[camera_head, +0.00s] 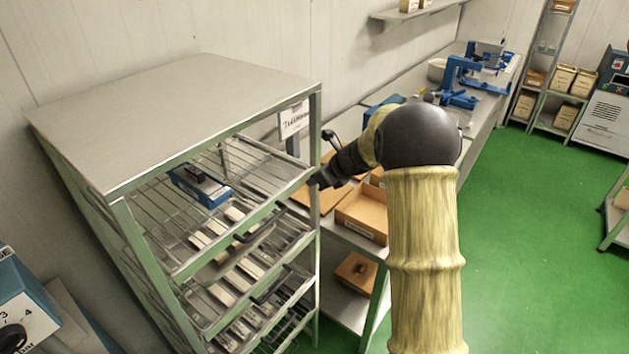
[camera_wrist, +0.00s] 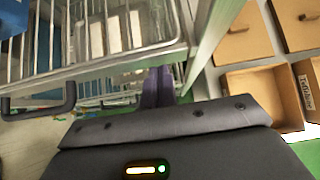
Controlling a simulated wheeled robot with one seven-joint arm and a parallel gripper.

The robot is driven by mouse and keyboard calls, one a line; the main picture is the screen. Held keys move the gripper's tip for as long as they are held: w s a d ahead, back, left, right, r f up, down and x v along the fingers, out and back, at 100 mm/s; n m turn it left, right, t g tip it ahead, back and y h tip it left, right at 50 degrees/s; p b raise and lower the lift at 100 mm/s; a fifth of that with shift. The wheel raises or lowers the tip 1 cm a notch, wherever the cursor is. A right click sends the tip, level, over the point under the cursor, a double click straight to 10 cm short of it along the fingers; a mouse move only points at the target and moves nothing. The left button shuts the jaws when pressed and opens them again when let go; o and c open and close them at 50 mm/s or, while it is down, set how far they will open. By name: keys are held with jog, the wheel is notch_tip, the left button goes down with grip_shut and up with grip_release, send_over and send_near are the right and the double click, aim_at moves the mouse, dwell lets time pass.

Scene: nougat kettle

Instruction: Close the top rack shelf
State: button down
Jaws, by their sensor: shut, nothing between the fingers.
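The metal rack (camera_head: 185,110) stands at the left with several wire shelves under a flat grey top. Its top rack shelf (camera_head: 225,245) is a wire tray that sticks out past the front posts, with a dark handle on its front edge. My gripper (camera_head: 316,183) is shut and empty beside the right end of that shelf's front edge, near the right front post. In the wrist view, the closed fingers (camera_wrist: 158,86) are close to the shelf's front rail (camera_wrist: 110,65); I cannot tell whether they touch. The dark handle (camera_wrist: 40,108) is left of them.
A blue item (camera_head: 200,186) lies on the top shelf. Lower shelves (camera_head: 250,285) are below it. Cardboard boxes (camera_head: 362,212) sit on a workbench right of the rack, close to my arm. The green floor (camera_head: 530,230) at the right is clear.

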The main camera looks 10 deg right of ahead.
jog(key=s+d+f+b+v, duration=0.1)
jog(key=f+b+v, duration=0.1)
jog(key=v, duration=1)
jog(key=shift+s+d+r+b, duration=0.3)
jog(key=shift+s+d+b, duration=0.05)
jog(key=shift+s+b, duration=0.1)
jog(key=s+a+f+n+g+h, duration=0.1)
jog(key=s+f+n, duration=0.3)
jog(key=s+n, duration=0.4)
jog(key=s+a+f+n+g+h, duration=0.1)
jog(key=s+f+n+h, duration=0.2)
jog(key=s+n, duration=0.6)
jog(key=s+f+n+g+h, duration=0.1)
jog(key=s+f+n, duration=0.3)
jog(key=s+n, duration=0.5)
jog(key=shift+a+f+n+g+h, duration=0.4)
jog(key=shift+n+h, duration=0.1)
jog(key=shift+h, duration=0.2)
